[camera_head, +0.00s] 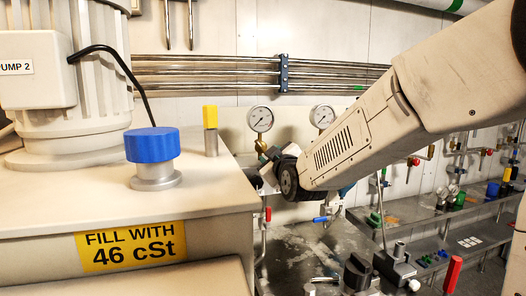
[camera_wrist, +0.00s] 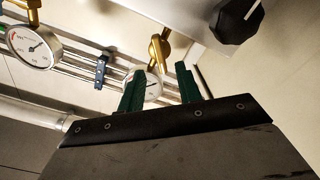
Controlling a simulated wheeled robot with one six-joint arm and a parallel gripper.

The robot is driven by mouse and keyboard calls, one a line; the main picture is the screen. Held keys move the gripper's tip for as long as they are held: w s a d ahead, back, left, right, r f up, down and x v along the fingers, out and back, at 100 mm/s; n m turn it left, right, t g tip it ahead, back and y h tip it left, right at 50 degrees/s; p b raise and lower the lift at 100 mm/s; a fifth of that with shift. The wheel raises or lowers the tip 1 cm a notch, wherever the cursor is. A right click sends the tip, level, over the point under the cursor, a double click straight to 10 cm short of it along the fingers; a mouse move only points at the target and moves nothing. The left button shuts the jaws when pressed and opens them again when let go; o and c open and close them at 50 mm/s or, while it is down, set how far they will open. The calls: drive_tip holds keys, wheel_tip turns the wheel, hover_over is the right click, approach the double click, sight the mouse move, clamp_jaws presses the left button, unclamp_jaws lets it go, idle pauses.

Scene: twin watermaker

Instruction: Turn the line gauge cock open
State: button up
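In the wrist view, a brass gauge cock (camera_wrist: 158,48) stands just beyond my fingertips, joined to a round white gauge (camera_wrist: 146,88) partly hidden behind my fingers. My gripper (camera_wrist: 159,72) has two green fingers spread apart with nothing held between them. The cock's handle position is hard to tell. A second gauge (camera_wrist: 33,45) with its own brass fitting is at the left. In the head view, the two gauges, left (camera_head: 260,118) and right (camera_head: 323,116), hang on the back wall. My gripper is below the left one, its fingers mostly hidden by my wrist. I cannot tell which is the line gauge.
A tank with a blue cap (camera_head: 152,145) and a yellow-topped post (camera_head: 210,130) stands left of my arm. A black knob (camera_wrist: 238,18) shows at the wrist view's upper right. Pipes (camera_head: 220,72) run along the wall. Valves with coloured handles crowd the bench at right.

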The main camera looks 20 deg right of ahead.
sight(264, 150)
drive_tip(key=w, duration=0.6)
drive_tip(key=shift+w+d, duration=0.1)
drive_tip(key=shift+w, duration=0.25)
clamp_jaws()
